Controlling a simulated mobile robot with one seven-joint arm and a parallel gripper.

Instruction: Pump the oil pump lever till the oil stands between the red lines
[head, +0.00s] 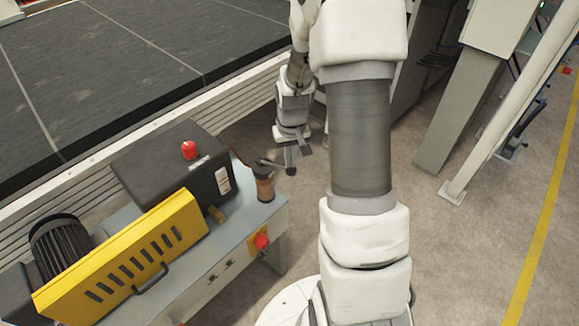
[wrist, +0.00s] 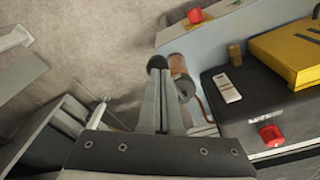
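The oil pump (head: 265,187) is a small amber-brown cylinder with a dark top, at the right corner of the grey machine bench. It also shows in the wrist view (wrist: 180,72). Its dark lever (head: 270,163) reaches from the top toward my gripper (head: 292,168). In the wrist view, my gripper's fingers (wrist: 160,85) stand close together beside the pump, with a round black knob (wrist: 157,62) at their tips. I cannot tell whether they grip it. The oil level and red lines are too small to make out.
A black box (head: 165,160) with a red button (head: 190,150) and a yellow slotted guard (head: 130,265) stand left of the pump. A red switch (head: 261,241) is on the bench front. A pale post (head: 450,120) stands at right. Floor between is clear.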

